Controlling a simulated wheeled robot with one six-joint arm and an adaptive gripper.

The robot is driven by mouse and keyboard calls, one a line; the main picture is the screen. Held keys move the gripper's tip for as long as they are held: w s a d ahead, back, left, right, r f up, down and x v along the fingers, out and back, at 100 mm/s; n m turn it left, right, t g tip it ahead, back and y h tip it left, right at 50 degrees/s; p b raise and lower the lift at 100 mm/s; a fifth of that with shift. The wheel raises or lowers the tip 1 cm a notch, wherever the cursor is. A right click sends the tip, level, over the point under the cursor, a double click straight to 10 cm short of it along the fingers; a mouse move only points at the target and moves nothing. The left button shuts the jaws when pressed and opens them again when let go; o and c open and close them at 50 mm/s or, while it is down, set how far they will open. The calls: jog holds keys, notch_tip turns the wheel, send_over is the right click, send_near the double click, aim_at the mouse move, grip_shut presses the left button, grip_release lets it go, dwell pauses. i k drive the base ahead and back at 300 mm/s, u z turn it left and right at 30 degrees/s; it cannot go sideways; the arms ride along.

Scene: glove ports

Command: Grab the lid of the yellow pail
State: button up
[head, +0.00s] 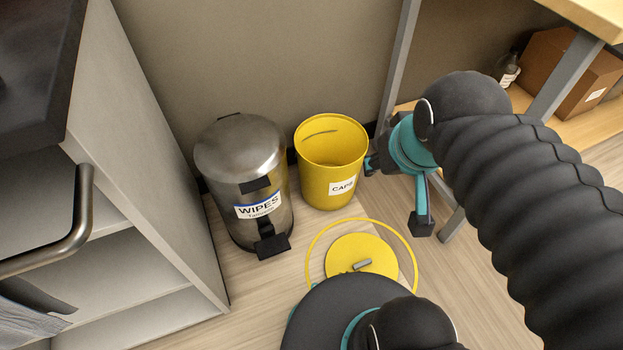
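The yellow pail (316,182), labelled CAPS, stands upright and uncovered on the floor by the wall. Its round yellow lid (345,250) lies flat on the floor in front of it, with a small grey handle (362,265) on top. A thin yellow ring (310,250) surrounds the lid on the floor. A black part of my own body hides the lower edge of the lid and ring. My gripper (397,196) is open, its two fingers well apart with nothing visible between them. It is right of the pail, above and to the right of the lid.
A steel pedal bin (238,170) labelled WIPES stands left of the pail. A grey shelf unit (150,170) fills the left side. A bench with grey legs (398,60) is at right, with a brown box (567,75) and a bottle (507,68) on its low shelf.

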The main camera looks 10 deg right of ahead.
aim_at(363, 252)
jog(key=k, duration=0.95)
jog(key=z, duration=0.55)
